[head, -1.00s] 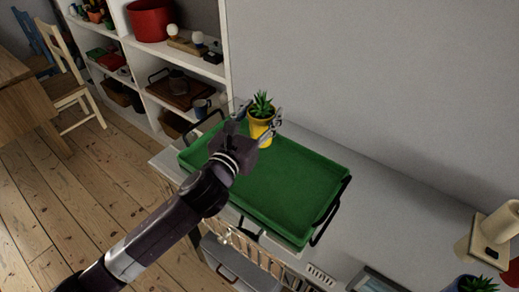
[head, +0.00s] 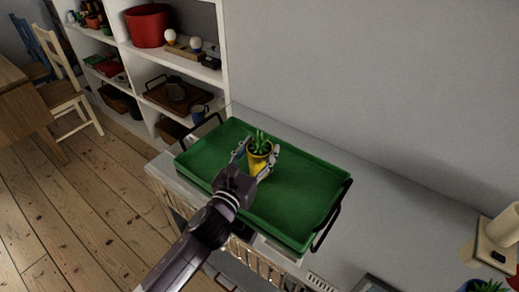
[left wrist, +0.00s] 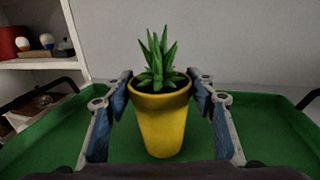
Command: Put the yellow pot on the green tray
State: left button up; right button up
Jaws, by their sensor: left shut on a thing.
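The yellow pot (head: 257,163) holds a spiky green plant and is upright over the middle-left of the green tray (head: 298,196). My left gripper (head: 258,157) is shut on the yellow pot, one finger on each side. In the left wrist view the yellow pot (left wrist: 162,125) stands between the two fingers, with the green tray (left wrist: 275,135) behind and below it. I cannot tell whether the pot's base touches the tray. The green tray has dark handles at both ends and lies on a grey-white cabinet top. My right gripper is not in view.
A white shelf unit (head: 228,75) with a red pot (head: 148,26) and other items stands at the back left. A beige object (head: 497,240) and another potted plant (head: 487,286) are at the right. The grey wall runs behind the cabinet. The tray's right half is clear.

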pick_arm(q)
jog(key=o, duration=1.1)
jog(key=shift+f, duration=0.2)
jog(key=o, duration=0.4)
jog(key=shift+r, duration=0.1)
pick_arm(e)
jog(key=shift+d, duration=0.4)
pick_arm(q)
jog(key=shift+o, duration=0.2)
jog(key=shift+r, duration=0.2)
jog(key=p+v, duration=0.1)
jog(key=v, duration=1)
jog(key=shift+f, duration=0.15)
jog(key=shift+s+a, duration=0.15)
jog(key=shift+s, duration=0.4)
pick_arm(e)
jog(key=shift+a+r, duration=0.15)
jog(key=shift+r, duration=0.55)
